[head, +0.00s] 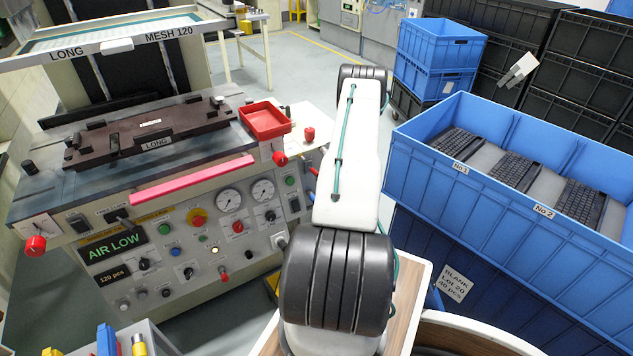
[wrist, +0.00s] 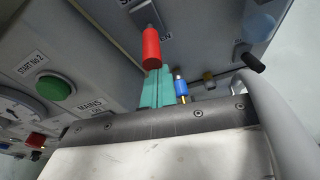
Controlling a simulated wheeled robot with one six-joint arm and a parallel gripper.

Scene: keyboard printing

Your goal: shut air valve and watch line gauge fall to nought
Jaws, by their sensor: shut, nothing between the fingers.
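My gripper (wrist: 155,78) shows in the wrist view as teal fingers, shut and empty. Their tips are close to a red cylindrical handle (wrist: 151,47) on the grey machine; I cannot tell whether they touch. A blue-capped fitting (wrist: 180,87) stands just right of the fingers. I cannot tell which of these is the air valve. In the head view my gripper is hidden behind my arm. Two round white gauges, a left one (head: 229,200) and a right one (head: 263,191), sit on the panel; their readings are too small to tell. The display (head: 114,243) reads AIR LOW.
In the wrist view a green button (wrist: 57,87) is at the left and a black-tipped part (wrist: 254,63) at the right. In the head view a red tray (head: 265,121) sits on the machine. A blue crate (head: 430,185) of keyboards stands right of my arm.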

